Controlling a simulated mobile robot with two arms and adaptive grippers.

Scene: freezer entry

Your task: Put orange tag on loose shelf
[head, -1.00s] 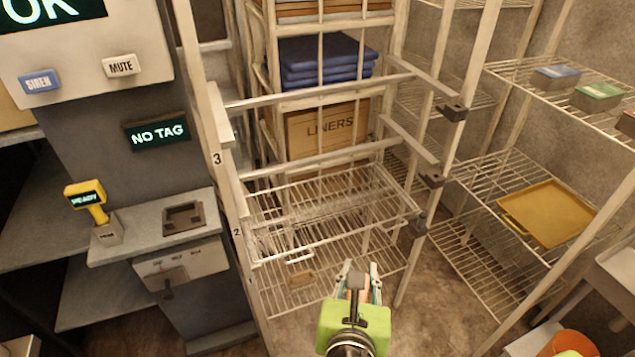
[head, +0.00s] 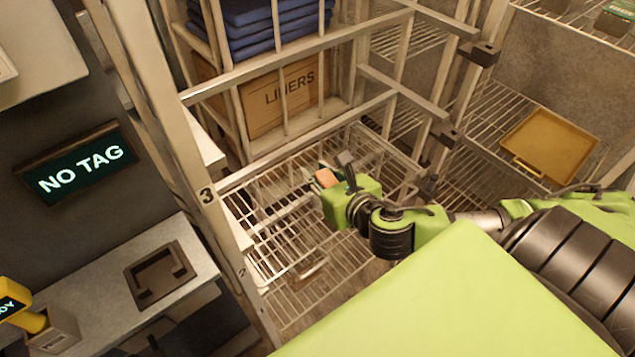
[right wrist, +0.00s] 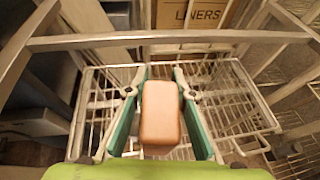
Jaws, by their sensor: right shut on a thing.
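The orange tag (head: 326,178) is a small pale orange block held between the fingers of my right gripper (head: 328,172). In the right wrist view the tag (right wrist: 160,114) lies lengthwise between the two green fingers, which are shut on it. Wire shelf (right wrist: 236,95) also shows beyond the fingers in the right wrist view. I cannot tell whether the tag touches the shelf. My arm hides part of the shelf. My left gripper is not in view.
Metal crossbars (head: 300,140) run across the rack front above the shelf. A LINERS box (head: 290,98) and folded blue cloths stand behind. A yellow tray (head: 550,145) lies at right. A NO TAG display (head: 80,170) and counter with a square recess (head: 160,275) are at left.

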